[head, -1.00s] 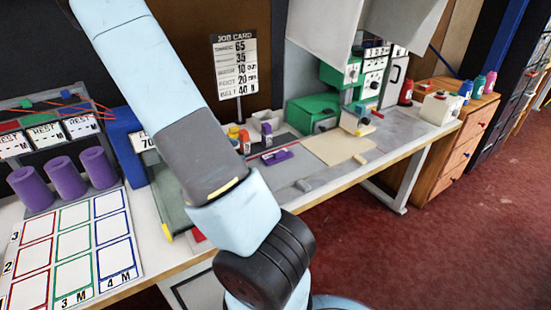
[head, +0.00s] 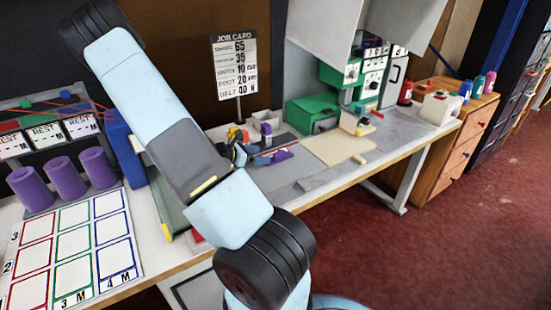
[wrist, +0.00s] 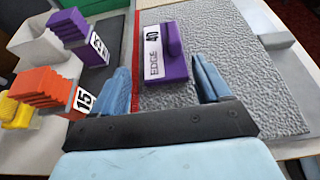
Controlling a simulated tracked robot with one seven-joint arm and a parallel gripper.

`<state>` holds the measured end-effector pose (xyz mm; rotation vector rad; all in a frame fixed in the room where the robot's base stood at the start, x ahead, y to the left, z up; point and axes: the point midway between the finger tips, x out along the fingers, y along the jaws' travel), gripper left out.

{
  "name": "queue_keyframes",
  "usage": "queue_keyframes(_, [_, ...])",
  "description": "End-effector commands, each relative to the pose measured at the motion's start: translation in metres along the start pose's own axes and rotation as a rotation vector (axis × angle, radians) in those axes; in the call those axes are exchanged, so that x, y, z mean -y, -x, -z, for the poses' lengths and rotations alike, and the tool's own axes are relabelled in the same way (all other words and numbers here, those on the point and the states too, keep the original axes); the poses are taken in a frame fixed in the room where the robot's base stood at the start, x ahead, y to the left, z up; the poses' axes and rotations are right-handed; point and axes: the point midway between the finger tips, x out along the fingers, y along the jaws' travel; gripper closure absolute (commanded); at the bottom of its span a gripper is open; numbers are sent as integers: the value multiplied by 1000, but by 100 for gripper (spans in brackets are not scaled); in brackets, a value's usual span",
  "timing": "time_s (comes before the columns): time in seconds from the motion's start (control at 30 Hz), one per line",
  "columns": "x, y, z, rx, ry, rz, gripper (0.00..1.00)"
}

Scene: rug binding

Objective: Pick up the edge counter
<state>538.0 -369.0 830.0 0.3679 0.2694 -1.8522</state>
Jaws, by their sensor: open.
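The edge counter (wrist: 165,52) is a purple block with a white label reading "EDGE 40". It lies on a grey textured pad (wrist: 230,75) in the wrist view. It also shows in the head view (head: 281,157) on the bench. My gripper (wrist: 163,76) is open. Its two blue fingers are apart, one toward each side of the counter, with the counter ahead of the gap between them. No contact can be made out. In the head view my gripper (head: 240,150) is small and partly hidden by my arm.
An orange counter marked 15 (wrist: 48,90), another purple counter (wrist: 80,35) and a yellow counter (wrist: 15,110) stand left of the gripper. A grey bar (wrist: 278,40) lies to the right. A green machine (head: 312,115) and job card (head: 238,67) stand behind.

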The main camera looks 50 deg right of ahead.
Motion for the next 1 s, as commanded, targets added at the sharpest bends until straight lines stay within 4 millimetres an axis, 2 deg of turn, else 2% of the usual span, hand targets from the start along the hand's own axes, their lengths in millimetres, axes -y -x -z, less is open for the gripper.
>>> queue_keyframes(0.23, [1, -15, 0, 1, 1, 2, 23])
queue_keyframes(0.43, [2, -42, -3, 2, 1, 2, 23])
queue_keyframes(0.6, [1, -57, -3, 0, 0, 1, 23])
queue_keyframes(0.87, [1, -59, -2, 0, 1, -1, 23])
queue_keyframes(1.0, [1, -59, -2, -1, 1, -1, 35])
